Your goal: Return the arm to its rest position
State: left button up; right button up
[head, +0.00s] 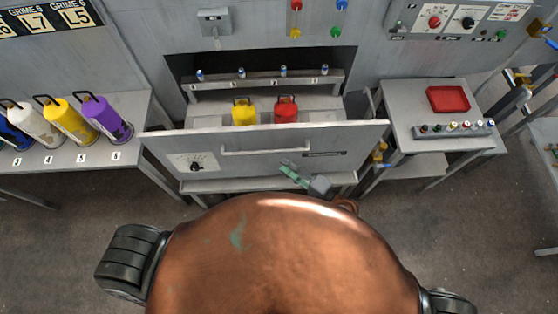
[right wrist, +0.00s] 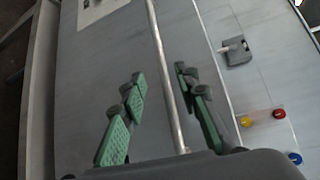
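My right gripper (head: 292,170) is just in front of the grey drawer front (head: 260,165), below its bar handle (head: 266,150) in the head view. In the right wrist view its green-padded fingers (right wrist: 160,75) are spread apart with nothing held. The long handle (right wrist: 167,80) shows between them in the picture, but I cannot tell whether it lies between the pads. The drawer stands open, with a yellow cylinder (head: 244,111) and a red cylinder (head: 285,109) upright inside. My left gripper is out of view.
A left side table (head: 95,165) holds several cylinders, including a purple one (head: 106,117). A right table (head: 415,115) holds a red tray (head: 447,99) and a strip of small coloured knobs (head: 457,128). Floor is open beside the drawer's front.

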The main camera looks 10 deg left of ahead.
jog(key=shift+s+d, duration=0.2)
jog(key=shift+d, duration=0.15)
dwell(0.3)
jog(key=s+d+f+n+h+b, duration=0.1)
jog(key=d+f+h, duration=0.2)
jog(key=d+f, duration=0.65)
jog(key=s+d+f+h+b, duration=0.1)
jog(key=s+d+f+h, duration=0.3)
jog(key=f, duration=1.1)
jog(key=w+d+f+n+h+b, duration=0.1)
jog(key=d+f+h+b, duration=0.1)
jog(key=d+f, duration=0.8)
jog(key=s+d+f+n+g+h+b, duration=0.1)
jog(key=s+d+f+g+h, duration=0.1)
jog(key=s+d+f, duration=0.5)
jog(key=s+d+f+n+g+h+b, duration=0.1)
jog(key=s+d+f+n+g+h, duration=0.15)
jog(key=s+f, duration=0.65)
jog(key=s+d+f+n, duration=0.1)
jog(key=s+d+f, duration=0.1)
jog(key=s, duration=0.4)
jog(key=s+d+f+n+g, duration=0.1)
jog(key=s+d+f, duration=0.1)
jog(key=s, duration=0.4)
jog(key=s+d+f+n+g+h+b, duration=0.1)
jog(key=s+d+f, duration=0.2)
jog(key=s, duration=0.3)
jog(key=shift+s+f, duration=0.25)
jog(key=shift+f, duration=0.55)
